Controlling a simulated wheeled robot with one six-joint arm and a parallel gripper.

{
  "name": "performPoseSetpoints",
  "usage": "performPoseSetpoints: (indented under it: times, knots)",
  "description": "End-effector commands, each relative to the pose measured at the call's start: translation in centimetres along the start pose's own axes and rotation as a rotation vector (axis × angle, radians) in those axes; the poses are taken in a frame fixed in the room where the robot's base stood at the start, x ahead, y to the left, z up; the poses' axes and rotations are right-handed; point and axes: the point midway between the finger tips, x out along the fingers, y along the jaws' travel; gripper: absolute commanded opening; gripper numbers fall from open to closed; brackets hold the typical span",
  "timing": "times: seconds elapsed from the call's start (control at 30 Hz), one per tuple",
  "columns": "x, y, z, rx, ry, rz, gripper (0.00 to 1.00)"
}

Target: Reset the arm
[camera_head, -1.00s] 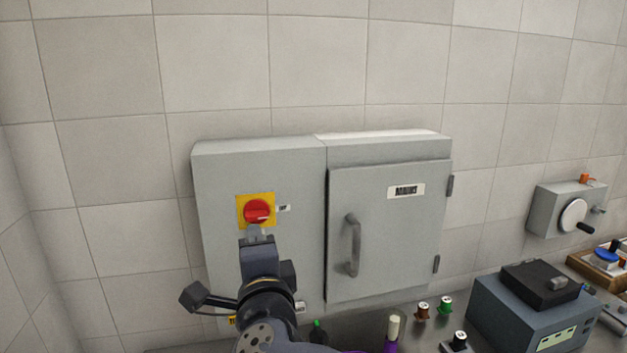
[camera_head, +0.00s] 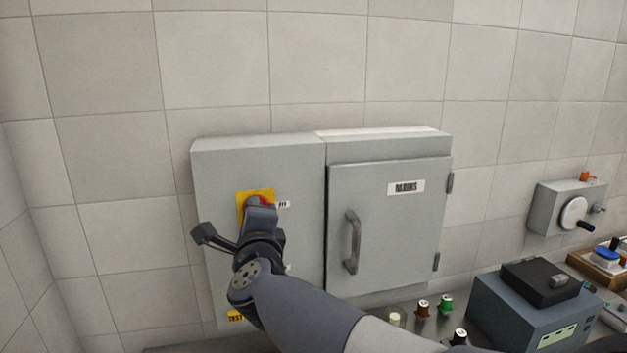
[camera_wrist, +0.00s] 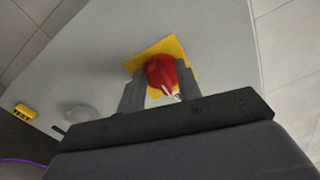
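My gripper (camera_wrist: 161,92) is in front of the grey cabinet's left panel. In the wrist view its two fingers stand apart, one on each side of a red rotary knob (camera_wrist: 162,72) on a yellow plate (camera_wrist: 178,48). I cannot tell whether the fingers touch the knob. In the head view my gripper (camera_head: 261,205) hides most of the knob, and only a bit of red (camera_head: 265,199) and the yellow plate (camera_head: 247,197) show.
The cabinet's right door (camera_head: 390,230) is shut and has a vertical handle (camera_head: 351,242). A yellow TEST label (camera_wrist: 24,111) is low on the left panel. A blue-grey device (camera_head: 530,310) and small coloured knobs stand on the counter at lower right. A crank box (camera_head: 548,212) is on the wall.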

Motion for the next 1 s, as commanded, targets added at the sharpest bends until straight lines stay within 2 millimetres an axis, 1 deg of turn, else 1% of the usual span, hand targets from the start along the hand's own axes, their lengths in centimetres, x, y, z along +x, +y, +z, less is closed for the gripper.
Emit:
performPoseSetpoints:
  times: [0.03, 0.2, 0.4, 0.6, 1.0]
  knots:
    - [0.0, 0.21, -0.09, 0.058, 0.0, -0.001, 0.33]
    - [0.0, -0.02, -0.13, 0.259, 0.0, 0.0, 0.33]
    - [-0.01, -0.31, -0.19, 0.429, 0.001, 0.0, 0.33]
    - [-0.01, -0.55, -0.17, 0.497, 0.0, 0.0, 0.33]
    - [-0.18, -0.54, -0.2, 0.491, -0.004, 0.002, 0.33]
